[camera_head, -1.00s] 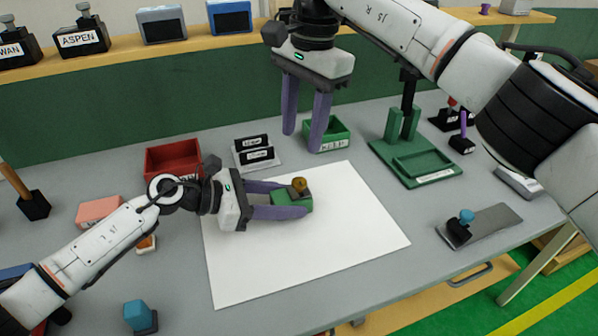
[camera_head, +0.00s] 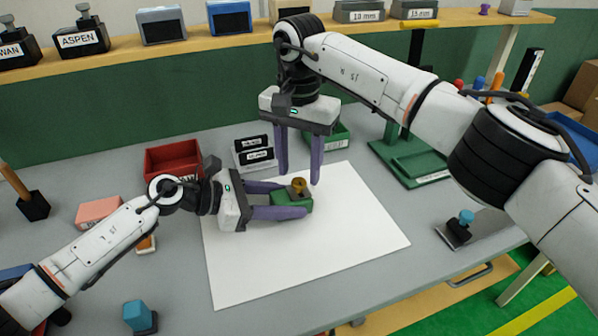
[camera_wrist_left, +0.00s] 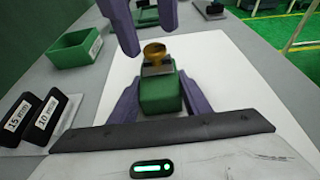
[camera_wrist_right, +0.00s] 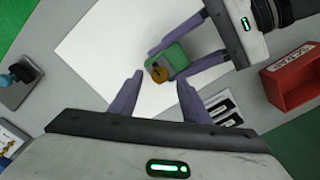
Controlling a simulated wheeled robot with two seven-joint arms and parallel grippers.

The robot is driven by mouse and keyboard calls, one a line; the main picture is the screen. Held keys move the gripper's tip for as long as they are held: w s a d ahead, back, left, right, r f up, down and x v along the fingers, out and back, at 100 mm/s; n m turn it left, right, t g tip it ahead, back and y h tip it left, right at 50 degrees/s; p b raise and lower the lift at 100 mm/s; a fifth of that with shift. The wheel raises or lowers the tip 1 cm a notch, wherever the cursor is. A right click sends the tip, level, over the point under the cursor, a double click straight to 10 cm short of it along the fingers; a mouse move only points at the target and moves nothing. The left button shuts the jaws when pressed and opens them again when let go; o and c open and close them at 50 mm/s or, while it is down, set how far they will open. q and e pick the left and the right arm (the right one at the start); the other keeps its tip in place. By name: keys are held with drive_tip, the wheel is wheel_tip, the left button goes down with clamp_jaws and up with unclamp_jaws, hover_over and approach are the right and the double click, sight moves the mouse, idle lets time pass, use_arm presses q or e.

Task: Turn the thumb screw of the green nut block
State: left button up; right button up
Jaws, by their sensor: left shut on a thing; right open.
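The green nut block (camera_head: 291,203) sits over the white sheet with a brass thumb screw (camera_head: 299,184) on its top. My left gripper (camera_head: 285,200) is shut on the block, one purple finger on each side; its view shows the block (camera_wrist_left: 161,95) between the fingers and the screw (camera_wrist_left: 155,52) behind. My right gripper (camera_head: 299,178) is open, pointing down, with its fingertips near the screw, one to each side in the head view. In the right wrist view, the screw (camera_wrist_right: 159,74) shows beyond and between the open fingers. I see no contact with it.
The white sheet (camera_head: 330,240) has free room in front and right. A red bin (camera_head: 173,160), label holders (camera_head: 254,152), a green bin (camera_head: 338,137) and a green fixture (camera_head: 420,165) stand behind it. A blue-knobbed stamp (camera_head: 457,228) stands at right.

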drive_tip(key=shift+f, duration=1)
drive_tip(key=c, duration=1)
drive_tip(key=shift+c, duration=0.4)
